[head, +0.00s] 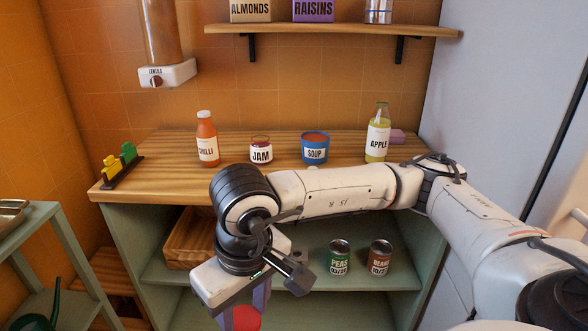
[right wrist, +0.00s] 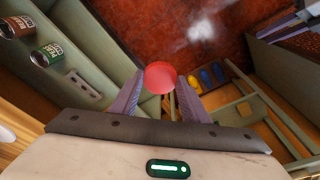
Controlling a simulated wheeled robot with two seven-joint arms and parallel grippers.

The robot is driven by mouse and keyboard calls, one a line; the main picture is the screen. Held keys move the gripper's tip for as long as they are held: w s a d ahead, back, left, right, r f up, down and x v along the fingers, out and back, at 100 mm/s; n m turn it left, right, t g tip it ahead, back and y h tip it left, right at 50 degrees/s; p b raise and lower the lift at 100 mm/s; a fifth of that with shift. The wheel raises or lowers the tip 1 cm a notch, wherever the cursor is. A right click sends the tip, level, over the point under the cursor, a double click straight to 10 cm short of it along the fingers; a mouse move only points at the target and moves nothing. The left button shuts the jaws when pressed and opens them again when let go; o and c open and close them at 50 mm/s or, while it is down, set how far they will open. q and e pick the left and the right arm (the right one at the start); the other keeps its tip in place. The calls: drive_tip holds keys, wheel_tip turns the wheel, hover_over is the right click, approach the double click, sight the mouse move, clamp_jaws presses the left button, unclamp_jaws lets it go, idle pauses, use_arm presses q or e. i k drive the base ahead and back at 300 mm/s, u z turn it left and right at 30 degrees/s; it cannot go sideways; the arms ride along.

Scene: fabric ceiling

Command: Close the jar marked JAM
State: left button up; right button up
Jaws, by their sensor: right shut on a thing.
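The jar marked JAM (head: 261,151) stands upright on the wooden counter, with a white label and dark red contents. I see no lid on its clear rim. My right gripper (head: 245,312) points down in front of the cabinet, low and well short of the jar. It is shut on a round red lid (head: 246,319), partly cut off by the bottom edge of the head view. In the right wrist view the red lid (right wrist: 160,77) sits between the fingertips (right wrist: 160,88). My left gripper is not in view.
On the counter (head: 180,172), a chilli bottle (head: 207,140) stands left of the jar. A blue soup tin (head: 315,148) and an apple bottle (head: 378,135) stand to its right. The lower shelf holds a peas can (head: 339,258), a beans can (head: 379,258) and a wooden crate (head: 190,240).

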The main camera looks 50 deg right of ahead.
sight(260, 146)
drive_tip(key=k, duration=0.6)
drive_tip(key=z, duration=1.2)
drive_tip(key=i, duration=0.5)
